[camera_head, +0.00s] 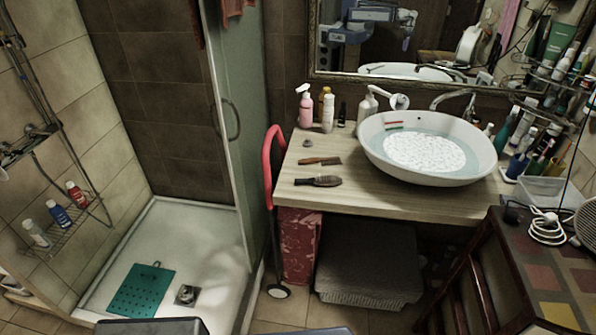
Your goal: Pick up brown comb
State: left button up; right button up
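A brown comb (320,161) lies flat on the light wooden counter (395,197), left of the white vessel basin. A dark brown hairbrush (318,181) lies just in front of it, apart from it. Both lie roughly left to right. Neither of my grippers shows in the head view, and nothing touches the comb.
The white basin (480,172) holds water and a pale patterned disc. Bottles, including a pink one (306,110), stand behind the comb. A red-handled cane (267,180) leans at the counter's left edge. A patterned table (555,280) stands at right.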

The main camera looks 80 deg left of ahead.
aim_at(314, 160)
jog(key=u, duration=2.7)
